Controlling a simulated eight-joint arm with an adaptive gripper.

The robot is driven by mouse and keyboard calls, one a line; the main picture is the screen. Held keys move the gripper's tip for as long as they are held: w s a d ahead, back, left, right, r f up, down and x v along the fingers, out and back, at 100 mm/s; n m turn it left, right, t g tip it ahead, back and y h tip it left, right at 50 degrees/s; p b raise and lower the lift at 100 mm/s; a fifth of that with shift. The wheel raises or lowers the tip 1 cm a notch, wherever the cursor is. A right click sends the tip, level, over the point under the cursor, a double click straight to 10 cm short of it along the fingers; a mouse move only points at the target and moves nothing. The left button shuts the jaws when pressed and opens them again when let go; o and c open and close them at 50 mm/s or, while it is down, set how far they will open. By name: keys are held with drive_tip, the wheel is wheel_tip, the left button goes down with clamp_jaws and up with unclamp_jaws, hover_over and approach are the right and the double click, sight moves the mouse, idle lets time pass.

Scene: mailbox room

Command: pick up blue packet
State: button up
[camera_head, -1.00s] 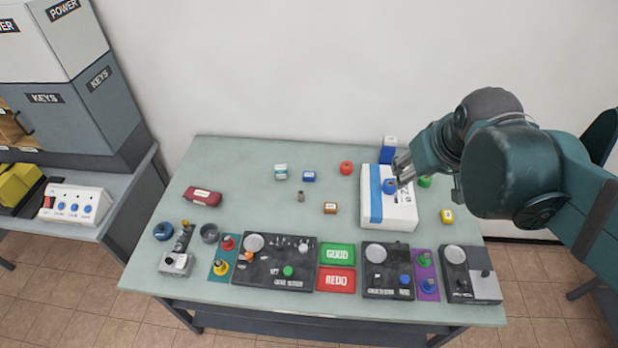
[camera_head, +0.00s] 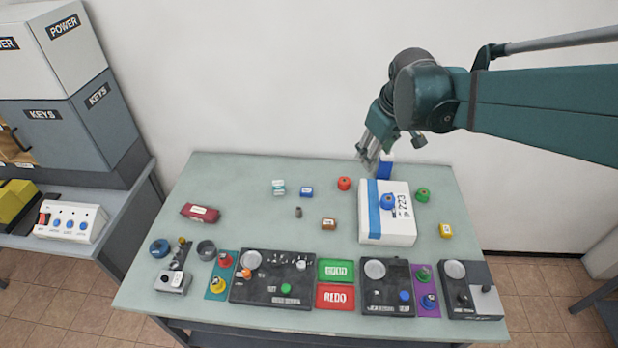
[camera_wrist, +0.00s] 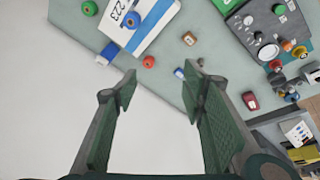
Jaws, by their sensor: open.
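A blue packet with a white top (camera_head: 384,170) stands at the back edge of the table, behind the white parcel. My gripper (camera_head: 370,160) hangs just left of it and partly covers it in the head view. In the wrist view the blue packet (camera_wrist: 106,53) lies beyond and left of the left fingertip, outside the jaws. My gripper (camera_wrist: 160,88) is open, with nothing between its fingers. A smaller blue box (camera_head: 306,192) sits farther left on the table.
The white parcel (camera_head: 405,232) with a blue stripe carries a blue round item (camera_head: 388,202). A red round item (camera_head: 344,183), a green one (camera_head: 422,194) and a yellow box (camera_head: 446,231) stand nearby. Control panels (camera_head: 273,279) line the front. A wall rises behind the table.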

drive_tip(key=w+a+f+n+g, duration=0.1)
drive_tip(key=w+a+f+n, duration=0.2)
drive_tip(key=w+a+f, duration=0.45)
drive_tip(key=n+g, duration=0.3)
drive_tip(key=n, duration=0.4)
hover_over(305, 190)
drive_tip(key=shift+h, duration=0.3)
drive_tip(key=f, duration=1.6)
drive_tip(key=f+b, duration=0.1)
drive_tip(key=f, duration=0.8)
drive_tip(key=shift+d+f, duration=0.1)
drive_tip(key=shift+d, duration=0.15)
drive_tip(key=shift+a+f, duration=0.15)
drive_tip(key=shift+f, duration=0.1)
drive_tip(key=shift+f, duration=1.25)
drive_tip(key=shift+f, duration=0.15)
drive_tip(key=shift+f, duration=2.5)
